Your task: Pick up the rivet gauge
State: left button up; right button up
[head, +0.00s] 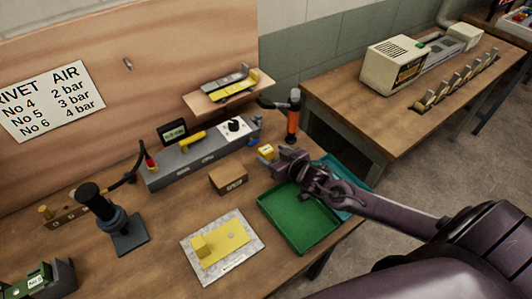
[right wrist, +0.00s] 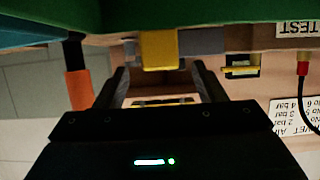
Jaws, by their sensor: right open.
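A small yellow block (head: 266,152), possibly the rivet gauge, stands at the right end of the grey bench unit. A grey and yellow tool (head: 232,88) lies on the wooden wall shelf; I cannot tell which is the gauge. My right gripper (head: 276,162) is close to the yellow block, above the back of the green tray. In the upside-down right wrist view, my fingers (right wrist: 161,78) are apart with nothing held between them. The yellow block (right wrist: 159,49) shows just beyond the fingertips, roughly centred between them. My left gripper is out of view.
The green tray (head: 299,241) lies under my right forearm, beside a teal tray (head: 352,172). An orange-handled tool (head: 293,120) stands behind the gripper. A cardboard box (head: 228,179) and a metal plate with yellow pieces (head: 250,260) lie to the left.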

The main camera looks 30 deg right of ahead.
aim_at(269, 152)
jog(key=shift+x, duration=1.2)
jog(key=shift+w+a+f, duration=0.1)
jog(key=shift+w+f, duration=0.05)
jog(key=shift+w, duration=0.1)
jog(key=shift+c, duration=0.2)
jog(key=c, duration=1.1)
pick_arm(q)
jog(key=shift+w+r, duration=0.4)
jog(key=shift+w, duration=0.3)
pick_arm(e)
jog(key=shift+c, duration=0.2)
jog(key=shift+r, duration=0.2)
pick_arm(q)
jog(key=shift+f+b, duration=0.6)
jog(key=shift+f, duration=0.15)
pick_arm(e)
notch_tip(269, 152, up, 10)
jog(key=shift+f, duration=0.15)
